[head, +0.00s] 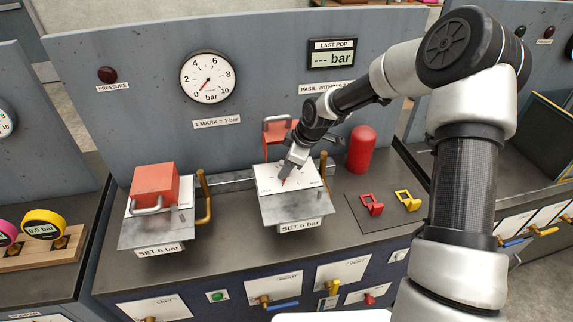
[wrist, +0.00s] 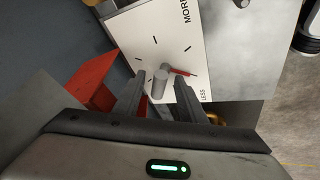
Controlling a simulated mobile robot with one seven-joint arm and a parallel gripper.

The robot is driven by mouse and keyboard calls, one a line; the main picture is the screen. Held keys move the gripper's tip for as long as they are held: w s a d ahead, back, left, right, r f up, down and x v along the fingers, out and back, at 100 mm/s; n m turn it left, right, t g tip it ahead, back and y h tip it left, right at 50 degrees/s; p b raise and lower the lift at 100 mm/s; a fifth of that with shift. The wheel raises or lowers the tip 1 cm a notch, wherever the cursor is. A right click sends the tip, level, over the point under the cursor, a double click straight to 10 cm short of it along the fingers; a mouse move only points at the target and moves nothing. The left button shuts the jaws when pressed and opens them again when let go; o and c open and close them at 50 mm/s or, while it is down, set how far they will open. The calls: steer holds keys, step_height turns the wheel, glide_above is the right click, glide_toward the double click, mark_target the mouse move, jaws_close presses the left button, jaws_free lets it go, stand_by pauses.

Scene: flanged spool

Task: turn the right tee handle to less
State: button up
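The right tee handle (wrist: 160,80) shows in the wrist view as a grey post or bar with a red pointer (wrist: 181,72) on a white dial plate (wrist: 137,35). The plate carries black marks and the words MORE and LESS. The pointer lies between those two words, toward the plate's edge. My gripper (wrist: 160,77) is open, one finger on each side of the handle, with a gap visible on both sides. In the head view my gripper (head: 286,170) reaches down onto the right-hand plate (head: 262,181) and hides most of the handle.
A red block (head: 156,182) sits on the left fixture. A red cylinder (head: 361,150), a brass lever (head: 323,167) and red and yellow clips (head: 407,200) stand near the right fixture. A gauge (head: 208,77) on the back panel reads near 0.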

steer(key=v, duration=1.7)
steer(key=shift+r, duration=0.2)
